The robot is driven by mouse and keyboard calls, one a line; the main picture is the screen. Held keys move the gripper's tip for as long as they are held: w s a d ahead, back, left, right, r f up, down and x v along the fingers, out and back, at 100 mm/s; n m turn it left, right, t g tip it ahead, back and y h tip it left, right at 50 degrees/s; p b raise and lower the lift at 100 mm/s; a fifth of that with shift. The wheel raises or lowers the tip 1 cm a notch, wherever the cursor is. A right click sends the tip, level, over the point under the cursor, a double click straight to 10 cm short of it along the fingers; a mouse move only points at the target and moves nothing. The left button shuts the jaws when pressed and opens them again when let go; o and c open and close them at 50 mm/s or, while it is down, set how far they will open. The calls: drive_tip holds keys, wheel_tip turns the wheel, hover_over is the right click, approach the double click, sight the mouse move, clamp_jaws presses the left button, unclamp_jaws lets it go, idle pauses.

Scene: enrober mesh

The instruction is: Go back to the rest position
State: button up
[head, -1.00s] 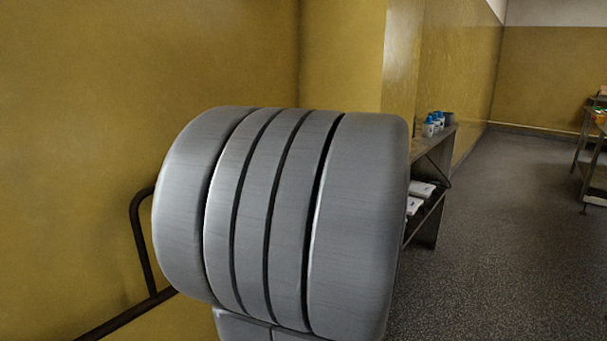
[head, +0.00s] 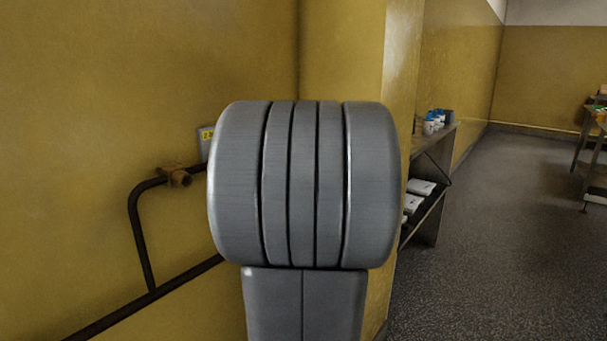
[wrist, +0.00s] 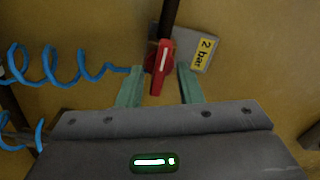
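In the wrist view my gripper (wrist: 160,76) is open, its two green fingers apart with a clear gap to either side of a red valve handle (wrist: 160,68). The handle's lower end shows between the fingertips, and neither finger touches it. I cannot tell the depth between them. In the head view my gripper is not visible; my own grey arm link fills the middle and hides what lies behind it.
A dark pipe (head: 140,240) with a brass fitting (head: 174,177) runs along the yellow wall. A "2 bar" sign (wrist: 202,52) and a blue coiled hose (wrist: 50,65) are near my gripper. A shelf (head: 432,165) stands right; the floor (head: 480,250) beyond is clear.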

drive_tip(key=n, duration=0.4)
drive_tip(key=shift+s+r, duration=0.1)
drive_tip(key=shift+r, duration=0.05)
